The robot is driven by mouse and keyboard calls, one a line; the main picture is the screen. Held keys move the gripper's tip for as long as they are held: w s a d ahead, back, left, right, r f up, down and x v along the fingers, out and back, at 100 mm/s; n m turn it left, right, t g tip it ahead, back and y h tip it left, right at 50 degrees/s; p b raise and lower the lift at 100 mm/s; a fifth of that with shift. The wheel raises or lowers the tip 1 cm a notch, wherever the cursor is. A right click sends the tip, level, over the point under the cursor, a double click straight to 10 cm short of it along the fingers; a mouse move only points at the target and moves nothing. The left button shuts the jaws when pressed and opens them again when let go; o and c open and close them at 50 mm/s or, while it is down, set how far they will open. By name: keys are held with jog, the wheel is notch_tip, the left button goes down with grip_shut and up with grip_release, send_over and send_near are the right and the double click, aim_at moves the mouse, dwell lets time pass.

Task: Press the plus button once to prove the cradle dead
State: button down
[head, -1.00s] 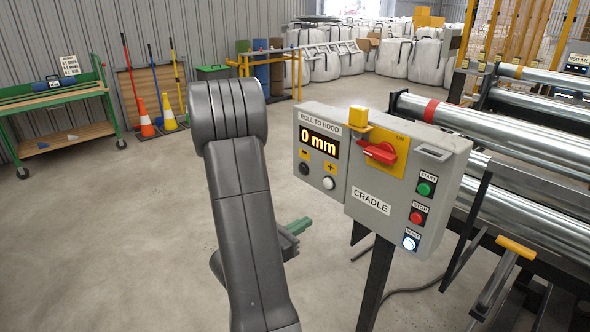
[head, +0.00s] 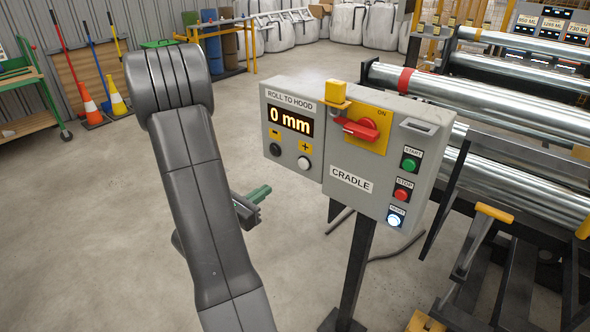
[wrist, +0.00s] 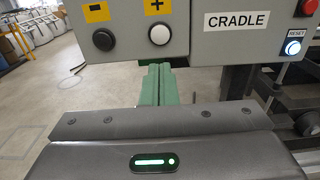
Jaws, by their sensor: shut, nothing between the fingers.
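The grey cradle panel (head: 300,180) stands on a dark post, its display (head: 291,121) lit at "0 mm". The white plus button (head: 304,163) is under a yellow "+" label, right of the black minus button (head: 275,150). In the wrist view the plus button (wrist: 159,35) is straight above my fingertips, with the minus button (wrist: 104,40) to its left. My gripper (head: 262,191) is shut and empty, its green fingers (wrist: 162,85) pointing at the panel's lower edge. It sits below and left of the plus button in the head view; I see no contact.
The panel also carries a red rotary switch (head: 361,129) with a yellow piece (head: 336,94) beside it, a green start button (head: 409,164), a red stop button (head: 402,195) and a lit reset button (head: 395,219). Metal rollers (head: 480,105) stand at right. Open floor lies left.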

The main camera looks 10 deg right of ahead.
aim_at(303, 164)
jog(key=p+x, duration=0.1)
jog(key=x, duration=1.1)
jog(key=shift+w+d, duration=0.25)
jog(key=shift+d, duration=0.05)
jog(key=shift+w+d, duration=0.25)
jog(key=shift+d, duration=0.1)
